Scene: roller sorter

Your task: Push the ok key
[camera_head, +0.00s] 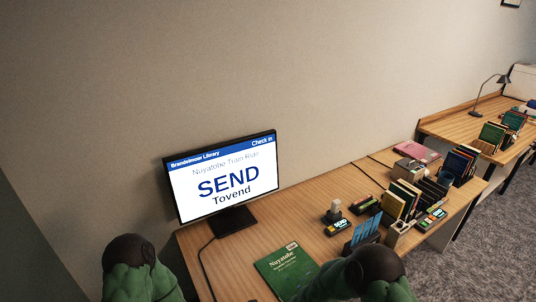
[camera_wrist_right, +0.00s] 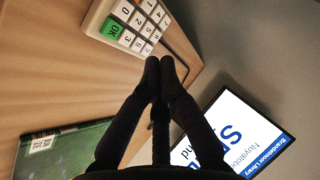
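The green OK key (camera_wrist_right: 112,28) sits at the corner of a pale keypad (camera_wrist_right: 92,22) with white number keys, at the top of the right wrist view. My right gripper (camera_wrist_right: 160,64) has its two dark fingertips together with nothing between them. In that picture the fingertips are below and right of the OK key, apart from it, near the keypad's lower edge. I cannot tell their height above the desk. The keypad cannot be made out in the head view. My left gripper is not in view; only parts of my green arms show at the bottom.
A monitor (camera_head: 224,176) reading "SEND Tovend" stands on the wooden desk (camera_head: 300,218). A green book (camera_head: 287,268) lies near the front edge. A stamp (camera_head: 333,212), small labelled blocks and upright books in holders (camera_head: 400,197) fill the right side. Another desk stands behind.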

